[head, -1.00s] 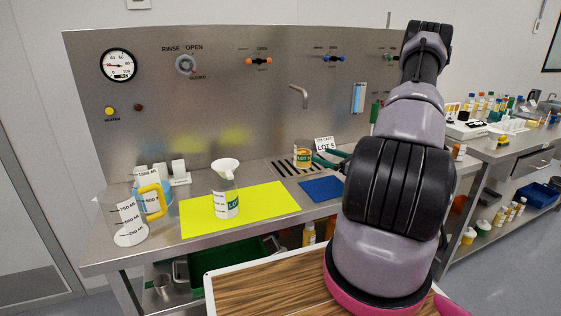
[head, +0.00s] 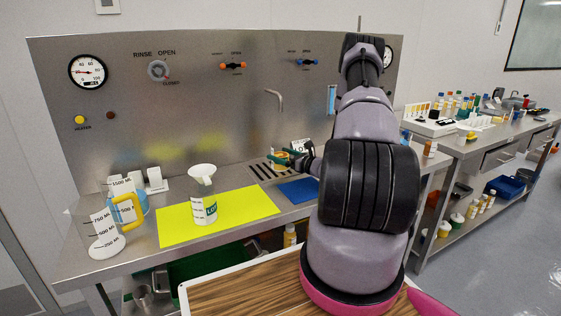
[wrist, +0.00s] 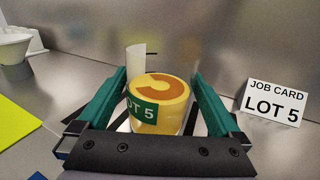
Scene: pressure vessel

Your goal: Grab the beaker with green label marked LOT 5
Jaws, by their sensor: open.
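The beaker with the green LOT 5 label (wrist: 158,112) holds yellow-orange contents and stands upright. In the wrist view it sits between the two green fingers of my gripper (wrist: 158,76), with slight gaps at its sides. My gripper is open around it. In the head view my gripper (head: 288,156) is at the drain grate, and the beaker (head: 281,158) is mostly hidden by it. A white job card (wrist: 271,102) reading LOT 5 stands to the right of the beaker.
A blue mat (head: 298,190) lies in front of the grate. Measuring jugs (head: 103,235) stand at the left. The steel back panel (head: 220,110) rises behind, with a tap (head: 276,98).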

